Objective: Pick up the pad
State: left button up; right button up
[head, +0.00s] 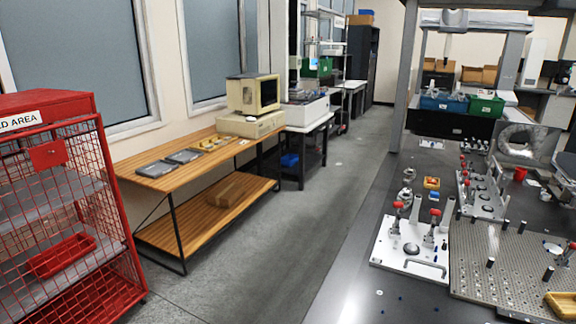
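I cannot tell for sure which thing is the pad. Two flat dark grey rectangular items lie on the top of the wooden bench: a nearer one (157,169) and a farther one (184,156). Neither of my grippers is in view.
A red mesh cage (75,190) stands at the left. The wooden bench (130,165) carries an old beige computer (252,94). A perforated metal plate (490,285) and a yellow tray (562,305) lie at the right. The grey floor aisle (265,235) between is clear.

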aim_at(434, 196)
jog(key=i+j+u, duration=0.35)
jog(key=i, duration=0.6)
jog(key=i+u, duration=0.35)
jog(key=i, duration=0.6)
jog(key=i+z, duration=0.7)
jog(key=i+j+z, duration=0.2)
jog(key=z, duration=0.15)
jog(key=i+z, duration=0.35)
jog(key=z, duration=0.15)
jog(key=i+j+z, duration=0.25)
jog(key=z, duration=0.2)
jog(key=i+j+z, duration=0.3)
jog(key=z, duration=0.2)
jog(key=i+j+z, duration=0.65)
jog(key=j, duration=0.3)
jog(key=k, duration=0.1)
